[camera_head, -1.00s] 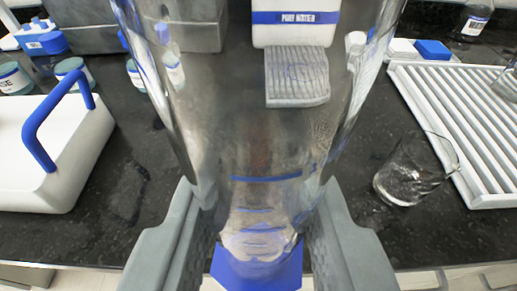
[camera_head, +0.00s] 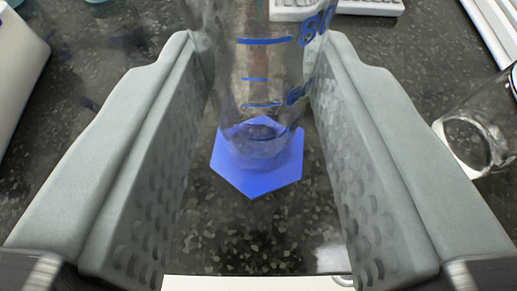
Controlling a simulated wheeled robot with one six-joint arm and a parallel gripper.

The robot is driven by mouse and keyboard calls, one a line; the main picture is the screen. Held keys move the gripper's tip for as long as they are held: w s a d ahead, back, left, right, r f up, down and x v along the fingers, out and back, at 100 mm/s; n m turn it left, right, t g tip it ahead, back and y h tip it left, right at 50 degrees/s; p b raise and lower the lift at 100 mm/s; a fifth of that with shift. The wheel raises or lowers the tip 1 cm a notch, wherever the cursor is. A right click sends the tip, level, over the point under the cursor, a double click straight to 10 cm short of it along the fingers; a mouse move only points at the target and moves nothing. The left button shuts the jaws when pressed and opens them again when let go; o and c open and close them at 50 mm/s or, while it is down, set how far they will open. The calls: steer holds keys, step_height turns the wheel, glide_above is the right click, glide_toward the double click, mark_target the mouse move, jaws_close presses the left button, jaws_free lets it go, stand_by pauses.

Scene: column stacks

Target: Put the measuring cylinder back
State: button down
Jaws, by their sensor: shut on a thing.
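The measuring cylinder (camera_head: 262,95) is clear glass with blue markings and a blue hexagonal foot (camera_head: 257,180). It stands roughly upright in the middle of the view, above the dark speckled counter; I cannot tell whether the foot touches the counter. My gripper (camera_head: 262,50) has one grey finger on each side of the cylinder and is shut on its glass body, above the foot. The cylinder's top is out of view.
A clear glass beaker (camera_head: 463,140) is close to my right finger. A white ribbed rack (camera_head: 493,25) is at the top right. A white object's edge (camera_head: 18,50) shows at the top left. A grey ribbed tray (camera_head: 350,7) is at the top. The counter's front edge is at the bottom.

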mark_target(259, 148)
steer(key=shift+f, duration=1.8)
steer(key=shift+f, duration=0.1)
steer(key=c, duration=1.1)
jaws_free()
steer(key=shift+o, duration=0.2)
steer(key=v, duration=1.2)
